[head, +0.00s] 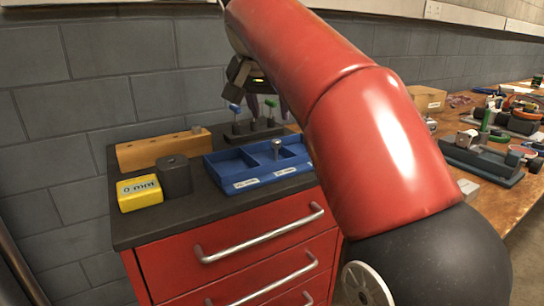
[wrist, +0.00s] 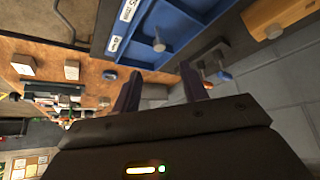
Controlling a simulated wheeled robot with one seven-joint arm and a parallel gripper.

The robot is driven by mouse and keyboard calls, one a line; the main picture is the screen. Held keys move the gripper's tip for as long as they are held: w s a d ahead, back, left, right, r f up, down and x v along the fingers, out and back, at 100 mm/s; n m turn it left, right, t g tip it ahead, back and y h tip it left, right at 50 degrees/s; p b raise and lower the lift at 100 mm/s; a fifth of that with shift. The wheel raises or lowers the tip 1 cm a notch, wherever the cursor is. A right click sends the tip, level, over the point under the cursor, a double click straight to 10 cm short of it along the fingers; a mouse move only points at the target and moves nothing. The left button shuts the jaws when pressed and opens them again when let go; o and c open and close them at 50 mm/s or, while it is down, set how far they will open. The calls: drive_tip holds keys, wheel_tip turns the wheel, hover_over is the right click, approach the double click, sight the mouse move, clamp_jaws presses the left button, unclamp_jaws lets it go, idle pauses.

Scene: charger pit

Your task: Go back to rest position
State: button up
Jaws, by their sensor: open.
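My gripper (wrist: 162,88) is open, with its two dark fingers apart and nothing between them in the wrist view. In the head view, my red arm reaches over the cabinet from the right and partly hides the gripper, which is above the back of the cabinet top. Below it, a dark rack (head: 253,132) holds several small tools with blue and green handles. A blue tray (head: 236,187) with compartments sits in front of the rack. A grey metal pin (head: 277,148) stands in the tray; it also shows in the wrist view (wrist: 159,45).
A yellow box (head: 139,193) and a dark block (head: 175,177) stand at the left of the red cabinet (head: 190,262). A wooden block (head: 160,150) lies behind them. A cluttered wooden bench (head: 500,205) is at right. A grey block wall (head: 100,80) is close behind.

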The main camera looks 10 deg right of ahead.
drive_tip(key=shift+s+f, duration=0.1)
drive_tip(key=s+d+f+n+y, duration=0.2)
drive_tip(key=s+f+n, duration=0.3)
drive_tip(key=s+f, duration=1.8)
wheel_tip(320, 180, down, 4)
drive_tip(key=shift+s+d+f+y+p, duration=0.1)
drive_tip(key=shift+s+d+y+p, duration=0.15)
drive_tip(key=shift+s+y+p, duration=0.2)
